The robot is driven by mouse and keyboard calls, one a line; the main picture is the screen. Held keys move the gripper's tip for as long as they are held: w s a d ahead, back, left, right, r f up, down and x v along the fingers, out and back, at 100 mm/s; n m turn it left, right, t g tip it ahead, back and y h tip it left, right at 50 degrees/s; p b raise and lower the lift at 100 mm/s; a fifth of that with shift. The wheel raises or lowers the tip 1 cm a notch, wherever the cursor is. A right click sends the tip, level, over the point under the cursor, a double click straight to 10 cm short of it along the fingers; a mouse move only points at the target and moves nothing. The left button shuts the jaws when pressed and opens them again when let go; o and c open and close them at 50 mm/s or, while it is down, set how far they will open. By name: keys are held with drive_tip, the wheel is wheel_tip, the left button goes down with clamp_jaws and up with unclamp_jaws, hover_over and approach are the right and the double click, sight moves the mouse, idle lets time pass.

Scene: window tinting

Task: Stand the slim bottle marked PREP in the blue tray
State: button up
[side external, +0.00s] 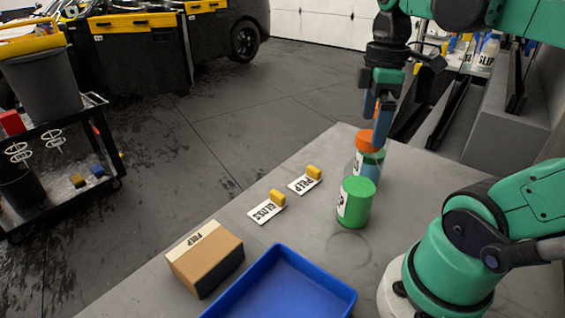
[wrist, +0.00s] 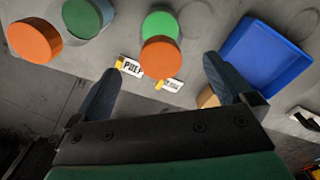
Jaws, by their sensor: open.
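An orange-topped container (side external: 366,138) and a green part touching it in the picture stand below my gripper (side external: 377,120); their labels are too small to read. A green-lidded canister (side external: 356,190) with a white label stands nearer the tray. I cannot tell which container is the slim PREP bottle. The wrist view shows orange tops (wrist: 33,41) (wrist: 160,57) and green tops (wrist: 86,16) (wrist: 160,24). My gripper (wrist: 161,70) is open, its fingers apart with nothing clasped visible. The blue tray (side external: 342,300) is at the front edge and shows in the wrist view (wrist: 240,38); its visible floor is empty.
Two lettered cards with yellow blocks, one (side external: 267,209) and another (side external: 304,183), lie left of the canister. The wrist view reads PREP on one card (wrist: 131,67). A cardboard box (side external: 205,258) sits left of the tray. Bare table lies between canister and tray.

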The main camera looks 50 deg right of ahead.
sight(371, 135)
drive_tip(key=shift+f, duration=2.95)
clamp_jaws()
